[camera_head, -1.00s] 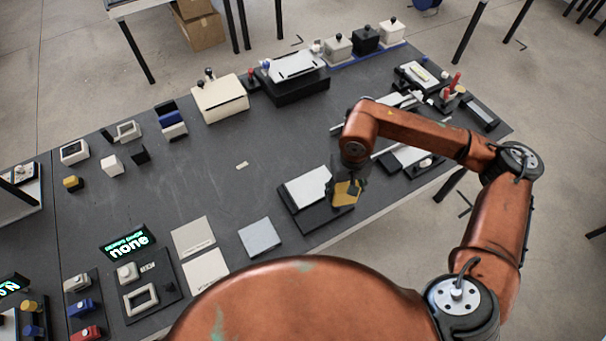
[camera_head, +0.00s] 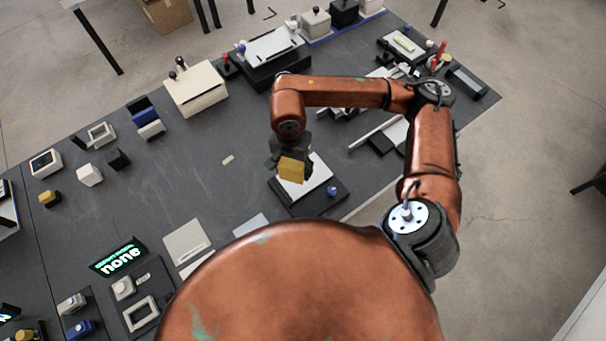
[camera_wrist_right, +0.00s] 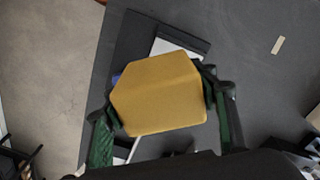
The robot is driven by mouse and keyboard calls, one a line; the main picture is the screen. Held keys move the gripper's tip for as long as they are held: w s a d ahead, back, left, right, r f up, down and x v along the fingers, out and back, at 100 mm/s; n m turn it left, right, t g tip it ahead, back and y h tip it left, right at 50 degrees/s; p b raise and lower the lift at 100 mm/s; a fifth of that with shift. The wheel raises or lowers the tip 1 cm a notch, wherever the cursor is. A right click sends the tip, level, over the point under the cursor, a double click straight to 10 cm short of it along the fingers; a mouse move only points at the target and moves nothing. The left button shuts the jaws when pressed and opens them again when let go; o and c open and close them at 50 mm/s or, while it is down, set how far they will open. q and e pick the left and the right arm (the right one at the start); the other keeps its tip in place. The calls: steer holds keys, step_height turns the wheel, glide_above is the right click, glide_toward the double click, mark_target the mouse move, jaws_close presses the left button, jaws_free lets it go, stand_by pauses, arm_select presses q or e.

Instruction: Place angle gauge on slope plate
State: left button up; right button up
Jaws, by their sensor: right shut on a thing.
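My right gripper (camera_head: 290,160) is shut on a yellow block, which I take to be the angle gauge (camera_head: 291,170). The block hangs below the fingers over the slope plate, a white plate (camera_head: 314,178) on a dark base (camera_head: 338,190) with a blue knob. In the right wrist view the block (camera_wrist_right: 158,95) fills the space between the two fingers (camera_wrist_right: 165,110) and hides most of the plate (camera_wrist_right: 166,46). I cannot tell whether the block touches the plate. My left gripper is not in view.
A small pale strip (camera_head: 228,160) lies on the dark table to the left. Flat grey plates (camera_head: 187,241) lie nearer, and a cream box (camera_head: 197,88) stands at the back. A long light rod (camera_head: 374,133) lies to the right. The table's middle left is mostly clear.

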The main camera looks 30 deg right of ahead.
steer(key=m, duration=0.1)
steer(key=s+m, duration=0.1)
steer(key=m, duration=0.2)
steer(key=shift+s+a+f+m, duration=0.15)
steer(key=shift+f+m, duration=0.15)
steer(key=shift+f, duration=0.05)
steer(key=shift+s+f+m, duration=0.15)
steer(key=shift+s+m, duration=0.3)
steer(key=shift+m, duration=0.65)
steer(key=s+f+m, duration=0.2)
steer(key=s+m, duration=0.3)
steer(key=m, duration=1.3)
steer(key=shift+m, duration=0.3)
steer(key=w+d+f, duration=0.2)
steer(key=w, duration=0.1)
steer(key=w+d+f, duration=0.2)
steer(key=w+f, duration=0.1)
steer(key=w, duration=0.1)
steer(key=w+d+f, duration=0.2)
steer(key=w, duration=0.1)
steer(key=shift+w+d+f, duration=0.25)
steer(key=shift+w+f, duration=0.1)
steer(key=shift+f, duration=0.05)
steer(key=shift+w+d+f, duration=0.3)
steer(key=shift+w+f, duration=0.2)
steer(key=shift+f, duration=0.15)
steer(key=shift+w+d+f, duration=0.1)
steer(key=shift+w+f, duration=0.05)
steer(key=shift+f, duration=1.55)
steer(key=shift+f, duration=0.15)
